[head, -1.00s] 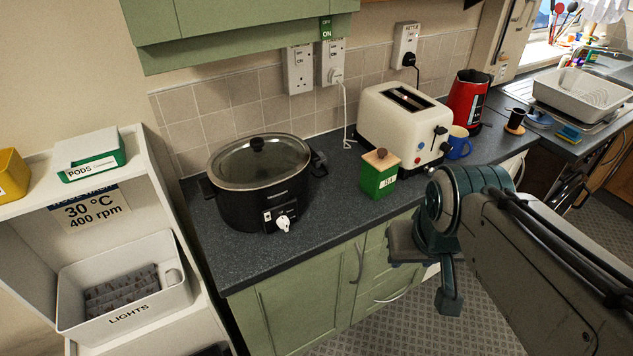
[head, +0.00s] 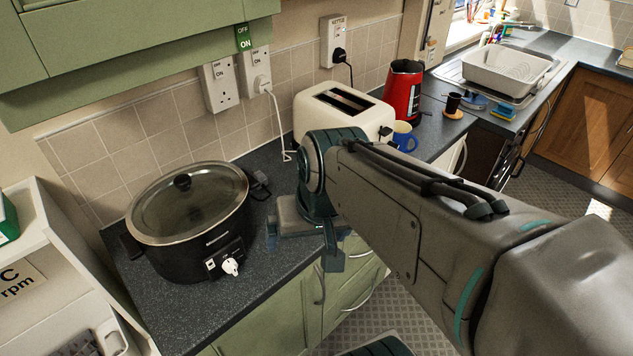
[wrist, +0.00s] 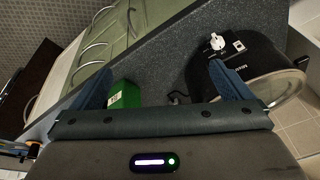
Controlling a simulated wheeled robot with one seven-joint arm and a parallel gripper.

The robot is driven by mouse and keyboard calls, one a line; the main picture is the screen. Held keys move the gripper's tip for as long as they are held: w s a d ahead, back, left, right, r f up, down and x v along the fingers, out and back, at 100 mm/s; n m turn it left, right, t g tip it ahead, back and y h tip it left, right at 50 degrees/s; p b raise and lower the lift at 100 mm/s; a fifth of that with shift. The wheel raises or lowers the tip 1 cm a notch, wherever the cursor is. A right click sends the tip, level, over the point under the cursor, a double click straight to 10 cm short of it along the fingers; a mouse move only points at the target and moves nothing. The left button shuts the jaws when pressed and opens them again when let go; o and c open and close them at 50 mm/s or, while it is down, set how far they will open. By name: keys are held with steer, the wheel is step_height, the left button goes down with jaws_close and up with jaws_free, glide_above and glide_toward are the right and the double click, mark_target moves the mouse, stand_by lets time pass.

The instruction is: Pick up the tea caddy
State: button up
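The tea caddy, a green box (wrist: 128,94) with a pale label, shows in the wrist view just inside the left finger. My gripper's palm hides part of it. In the head view now, my arm and gripper hide the caddy. My gripper (wrist: 160,68) is open, its two blue fingers wide apart with nothing held. In the head view my gripper (head: 304,243) is over the worktop's front edge, between the slow cooker and the toaster. I cannot tell whether the left finger touches the caddy.
A black slow cooker (head: 185,245) stands left of my gripper; the right finger overlaps it in the wrist view. A cream toaster (head: 350,112), blue mug (head: 404,138) and red kettle (head: 404,92) stand behind the arm. Dark worktop (head: 150,308) is bare in front of the cooker.

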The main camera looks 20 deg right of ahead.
steer(key=w+d+f+m+t+y+b, duration=0.1)
steer(key=w+d+f+m+y+b, duration=0.25)
steer(key=m, duration=0.45)
steer(key=w+d+f+m+y+b, duration=0.25)
steer(key=w+f+m, duration=0.25)
steer(key=m, duration=0.3)
steer(key=w+d+f+m+t+b, duration=0.1)
steer(key=w+d+m+t+b, duration=0.15)
steer(key=d+m, duration=0.2)
steer(key=w+d+f+m+t+h+b, duration=0.1)
steer(key=d+m+t, duration=0.25)
steer(key=d, duration=0.25)
steer(key=w+d+f+m+t+b, duration=0.1)
steer(key=w+d+f+m+t, duration=0.1)
steer(key=d+m, duration=0.3)
steer(key=x, duration=0.7)
steer(key=shift+w+r, duration=0.1)
steer(key=shift+w, duration=0.35)
steer(key=shift+a+x, duration=0.2)
steer(key=shift+x, duration=1.25)
steer(key=shift+a+x, duration=0.2)
steer(key=shift+x, duration=1.25)
steer(key=shift+s, duration=0.2)
steer(key=c, duration=1.3)
steer(key=shift+c, duration=0.5)
steer(key=shift+r, duration=0.1)
